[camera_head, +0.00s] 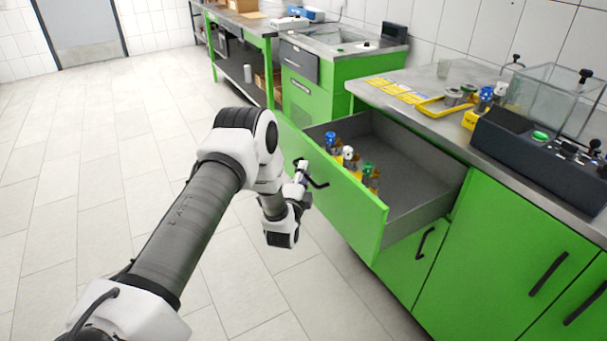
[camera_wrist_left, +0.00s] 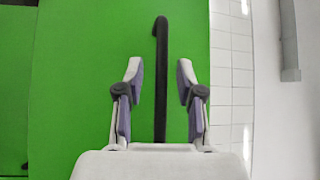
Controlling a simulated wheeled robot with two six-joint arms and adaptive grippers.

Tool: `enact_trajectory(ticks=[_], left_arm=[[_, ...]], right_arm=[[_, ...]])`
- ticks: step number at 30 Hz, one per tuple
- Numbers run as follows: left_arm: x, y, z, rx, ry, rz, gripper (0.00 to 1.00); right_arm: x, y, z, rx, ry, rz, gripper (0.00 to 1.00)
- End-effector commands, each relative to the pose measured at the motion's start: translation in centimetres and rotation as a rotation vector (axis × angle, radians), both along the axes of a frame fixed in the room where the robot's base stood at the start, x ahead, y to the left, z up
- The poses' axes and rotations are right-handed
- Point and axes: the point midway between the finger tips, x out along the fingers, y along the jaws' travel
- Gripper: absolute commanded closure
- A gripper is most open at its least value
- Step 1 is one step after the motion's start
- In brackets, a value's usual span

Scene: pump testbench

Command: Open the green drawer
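The green drawer (camera_head: 350,212) stands pulled out from the counter, its grey inside (camera_head: 405,180) showing. Its black handle (camera_head: 319,183) is on the green front, beside my left gripper (camera_head: 302,175). In the left wrist view the handle (camera_wrist_left: 161,60) runs between the two fingers of the left gripper (camera_wrist_left: 159,80). The fingers are apart, with a gap to the handle on both sides. Part of the handle is hidden behind the gripper in the head view. My right gripper is not in view.
Several small bottles with coloured caps (camera_head: 348,154) stand inside the drawer along its front. The worktop (camera_head: 440,118) holds a yellow tray, a glass tank (camera_head: 550,95) and a dark device (camera_head: 535,145). Green cabinet doors (camera_head: 490,250) are to the right. The tiled floor (camera_head: 110,180) is clear at left.

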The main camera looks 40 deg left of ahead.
Motion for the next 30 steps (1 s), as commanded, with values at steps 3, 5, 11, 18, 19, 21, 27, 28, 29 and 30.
enact_trajectory(ticks=[3, 5, 11, 18, 19, 21, 27, 28, 29, 30], left_arm=[[-0.2, -0.1, 0.0, 0.000, 0.001, 0.000, 0.63], [-0.7, -0.3, -0.2, -0.001, 0.003, 0.000, 0.63], [-4.6, -2.0, -0.8, -0.002, 0.006, -0.001, 0.63], [-9.7, -4.2, -1.5, -0.001, 0.005, -0.002, 0.63], [-10.0, -4.3, -1.6, 0.000, 0.003, -0.001, 0.63], [-10.6, -4.6, -1.6, 0.000, 0.002, -0.001, 0.63], [-11.0, -4.7, -1.6, 0.000, 0.000, -0.001, 0.63], [-11.0, -4.7, -1.6, 0.000, 0.000, -0.001, 0.63], [-11.0, -4.7, -1.6, 0.000, 0.000, -0.001, 0.63], [-10.9, -4.7, -1.6, 0.000, 0.000, -0.001, 0.63]], right_arm=[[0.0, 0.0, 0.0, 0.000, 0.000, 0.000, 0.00], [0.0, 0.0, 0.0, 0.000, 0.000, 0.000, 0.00], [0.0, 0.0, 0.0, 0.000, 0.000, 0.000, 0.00], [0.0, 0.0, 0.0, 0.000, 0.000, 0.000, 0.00], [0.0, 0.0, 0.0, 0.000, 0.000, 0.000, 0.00], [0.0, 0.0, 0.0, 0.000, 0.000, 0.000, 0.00], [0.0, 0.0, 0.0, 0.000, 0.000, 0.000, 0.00], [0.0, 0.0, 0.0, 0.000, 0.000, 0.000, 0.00], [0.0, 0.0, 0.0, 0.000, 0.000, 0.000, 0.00], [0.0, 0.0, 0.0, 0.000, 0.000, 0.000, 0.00]])
